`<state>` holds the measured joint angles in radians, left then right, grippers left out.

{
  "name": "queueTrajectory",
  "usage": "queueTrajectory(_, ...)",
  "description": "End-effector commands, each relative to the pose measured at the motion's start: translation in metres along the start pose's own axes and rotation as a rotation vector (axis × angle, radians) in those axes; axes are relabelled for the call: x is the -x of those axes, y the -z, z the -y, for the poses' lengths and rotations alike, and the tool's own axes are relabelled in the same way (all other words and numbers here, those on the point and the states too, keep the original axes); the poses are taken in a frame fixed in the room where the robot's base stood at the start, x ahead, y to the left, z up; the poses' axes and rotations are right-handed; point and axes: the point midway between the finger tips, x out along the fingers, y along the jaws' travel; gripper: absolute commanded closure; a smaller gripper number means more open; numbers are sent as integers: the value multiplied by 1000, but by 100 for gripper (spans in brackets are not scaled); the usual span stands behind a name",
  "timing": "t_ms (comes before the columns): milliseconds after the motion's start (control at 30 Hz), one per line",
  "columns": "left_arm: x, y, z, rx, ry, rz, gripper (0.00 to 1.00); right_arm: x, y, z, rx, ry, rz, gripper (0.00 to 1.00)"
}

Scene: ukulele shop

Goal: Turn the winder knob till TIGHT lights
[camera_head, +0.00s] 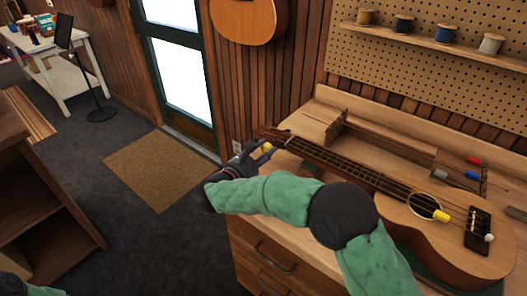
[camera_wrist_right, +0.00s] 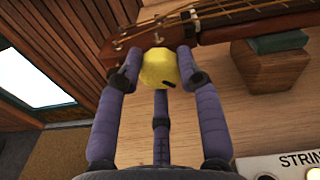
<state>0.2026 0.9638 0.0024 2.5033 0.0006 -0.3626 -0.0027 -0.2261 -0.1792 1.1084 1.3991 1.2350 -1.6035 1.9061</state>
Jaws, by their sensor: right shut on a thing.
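The ukulele (camera_head: 445,240) lies on the wooden workbench, its neck reaching left towards the bench's edge. A yellow winder knob (camera_wrist_right: 158,68) sits at the headstock (camera_wrist_right: 118,45). In the head view the right gripper (camera_head: 262,151) is at the far left end of the neck. A pale panel (camera_wrist_right: 290,164) with partly cut-off "STRIN" lettering shows at the lower right of the wrist view. No TIGHT light is visible.
A wooden block with a green pad (camera_wrist_right: 276,43) stands under the neck. Small red, grey and blue items (camera_head: 473,160) lie behind the ukulele. Thread spools (camera_head: 404,24) stand on a shelf above. Open floor with a brown mat (camera_head: 158,170) lies left of the bench.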

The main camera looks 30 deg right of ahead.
Motion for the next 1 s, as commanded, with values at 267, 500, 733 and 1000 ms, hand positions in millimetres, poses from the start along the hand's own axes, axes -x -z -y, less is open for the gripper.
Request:
queueTrajectory(267, 0, 0, 0, 0, 0, 0, 100, 0, 8, -1, -26, -2, -8, 96)
queueTrajectory(500, 0, 0, 0, 0, 0, 0, 100, 1, 9, -1, -26, -3, -8, 96)
queueTrajectory(733, 0, 0, 0, 0, 0, 0, 100, 1, 8, -1, -26, -4, -8, 40)
queueTrajectory(1000, 0, 0, 0, 0, 0, 0, 100, 1, 4, -1, -33, -3, -3, 40)
